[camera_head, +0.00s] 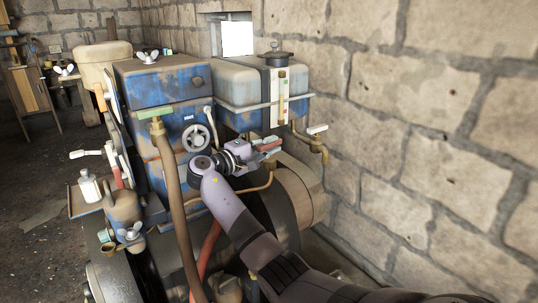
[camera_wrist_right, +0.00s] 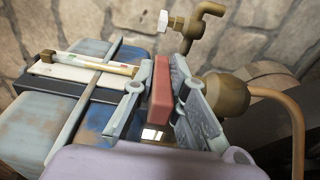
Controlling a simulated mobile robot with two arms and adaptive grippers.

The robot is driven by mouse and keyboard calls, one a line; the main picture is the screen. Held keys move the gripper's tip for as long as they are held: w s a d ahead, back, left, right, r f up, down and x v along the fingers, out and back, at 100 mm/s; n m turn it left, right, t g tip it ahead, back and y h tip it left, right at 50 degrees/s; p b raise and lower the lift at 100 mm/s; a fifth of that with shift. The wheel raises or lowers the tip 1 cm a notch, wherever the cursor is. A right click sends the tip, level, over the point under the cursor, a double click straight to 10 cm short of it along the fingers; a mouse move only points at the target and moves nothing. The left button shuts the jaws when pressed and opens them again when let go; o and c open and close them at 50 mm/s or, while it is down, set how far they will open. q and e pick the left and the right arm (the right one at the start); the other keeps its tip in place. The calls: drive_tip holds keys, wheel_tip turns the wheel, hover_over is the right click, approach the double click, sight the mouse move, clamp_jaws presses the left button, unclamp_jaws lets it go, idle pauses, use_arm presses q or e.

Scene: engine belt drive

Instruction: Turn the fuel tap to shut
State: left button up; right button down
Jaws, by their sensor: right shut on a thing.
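A flat red lever (camera_wrist_right: 160,95) stands between the finger pads of my right gripper (camera_wrist_right: 163,88) in the right wrist view. It looks like the fuel tap's handle. In the head view my right gripper (camera_head: 264,148) is shut on it below the grey-blue fuel tank (camera_head: 238,87). The fingers hide most of the lever, so its angle to the pipe is hard to tell. A round brass body (camera_wrist_right: 226,95) with a copper pipe (camera_wrist_right: 292,112) sits beside the fingers in the wrist view. My left gripper is not in view.
A brass tap with a white handle (camera_head: 317,130) stands right of my gripper, near the stone wall (camera_head: 430,90). A handwheel (camera_head: 195,138) and a brown upright pipe (camera_head: 170,185) are on the left. The engine drum (camera_head: 300,190) lies below.

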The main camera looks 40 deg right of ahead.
drive_tip(key=shift+f+m+g+b, duration=0.1)
drive_tip(key=shift+m+g+b, duration=0.6)
drive_tip(key=shift+g, duration=0.4)
drive_tip(key=c, duration=1.6)
unclamp_jaws()
drive_tip(key=w+a, duration=0.1)
drive_tip(key=a, duration=1.1)
drive_tip(key=shift+w, duration=0.25)
